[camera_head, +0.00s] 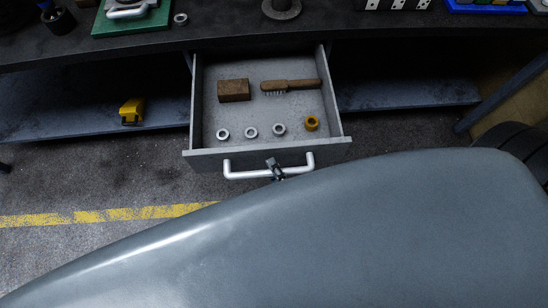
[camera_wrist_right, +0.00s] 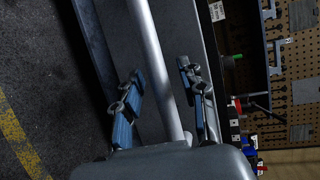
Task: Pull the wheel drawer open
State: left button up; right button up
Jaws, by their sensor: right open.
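The wheel drawer (camera_head: 268,157) is a grey drawer under the bench and stands pulled well out, its inside showing. Its silver bar handle (camera_head: 240,175) is on the front panel. My right gripper (camera_head: 275,169) is at the middle of the handle. In the right wrist view the handle (camera_wrist_right: 152,55) runs between the two blue-grey fingers of my right gripper (camera_wrist_right: 162,90), with gaps at both sides. The fingers are open around the bar. My left gripper is not in view.
In the drawer lie a brown block (camera_head: 233,90), a wooden brush (camera_head: 290,85), several silver rings (camera_head: 251,132) and a yellow ring (camera_head: 312,123). A yellow object (camera_head: 132,110) sits on the low shelf at left. A tyre (camera_head: 515,150) is at right. Tools crowd the bench top (camera_head: 220,32).

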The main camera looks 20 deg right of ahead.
jog(key=v, duration=1.1)
jog(key=shift+s, duration=0.4)
